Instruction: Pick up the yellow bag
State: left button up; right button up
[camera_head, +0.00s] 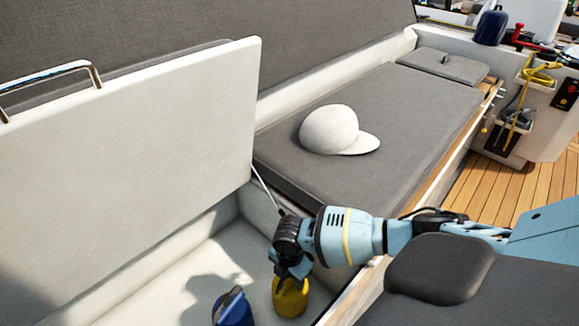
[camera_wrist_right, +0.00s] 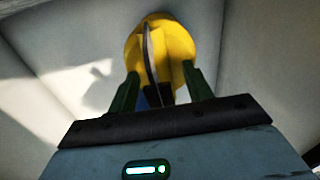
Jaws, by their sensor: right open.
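The yellow bag (camera_head: 290,297) sits on the floor of the open white locker, below my right gripper (camera_head: 290,268). The gripper points down at its top, which it partly hides. In the right wrist view the yellow bag (camera_wrist_right: 172,50) lies just beyond the two green fingers of my right gripper (camera_wrist_right: 163,88). The fingers are apart, with a thin upright strap or handle of the bag between them. I cannot tell whether either finger touches the bag. My left gripper is not in view.
A blue bag (camera_head: 233,308) stands left of the yellow one in the locker. The raised white lid (camera_head: 140,150) rises at left, and the locker's front edge (camera_head: 350,292) lies under my right arm. A white cap (camera_head: 330,130) rests on the grey cushion (camera_head: 410,115) behind.

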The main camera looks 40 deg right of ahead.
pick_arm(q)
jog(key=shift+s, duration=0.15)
pick_arm(e)
jog(key=c, duration=0.5)
grip_shut()
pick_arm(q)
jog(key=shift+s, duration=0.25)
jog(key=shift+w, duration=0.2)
